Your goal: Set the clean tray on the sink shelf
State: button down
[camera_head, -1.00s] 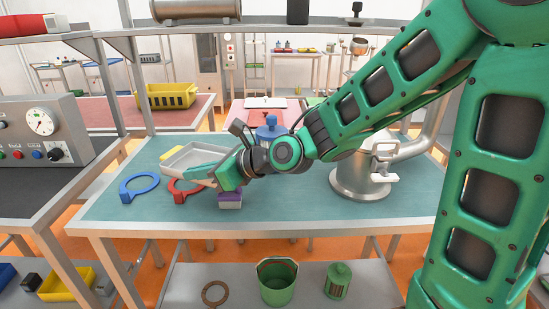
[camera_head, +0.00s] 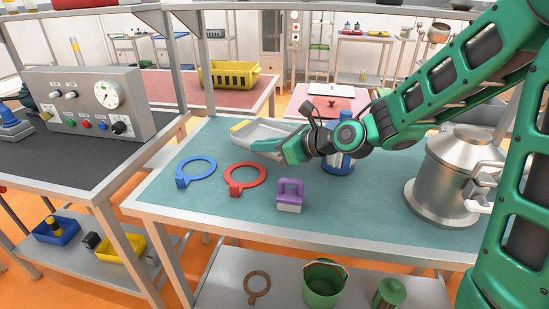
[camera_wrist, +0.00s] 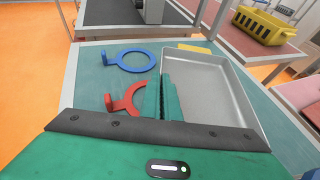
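The clean tray (camera_head: 268,131) is a shallow grey metal tray over the far left part of the teal table (camera_head: 390,215). It also fills the right of the wrist view (camera_wrist: 215,95). My gripper (camera_head: 285,147) reaches it from the right in the head view. In the wrist view its two green fingers (camera_wrist: 166,97) are close together at the tray's left wall and appear shut on that wall. The tray looks empty. Its height above the table is hard to tell. I cannot identify a sink shelf in these views.
Near the tray are a blue ring (camera_head: 196,170), a red ring (camera_head: 245,179), a purple-handled block (camera_head: 290,195), a blue container (camera_head: 338,160) and a yellow piece (camera_head: 240,127). A large metal pot (camera_head: 455,175) stands right. A control-panel bench (camera_head: 90,160) is left.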

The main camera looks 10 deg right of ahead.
send_over(269, 167)
notch_tip(269, 167, down, 4)
jog(key=shift+w+f, duration=0.15)
jog(key=shift+f, duration=2)
jog(key=c, duration=2)
grip_release()
jog(key=shift+f, duration=0.1)
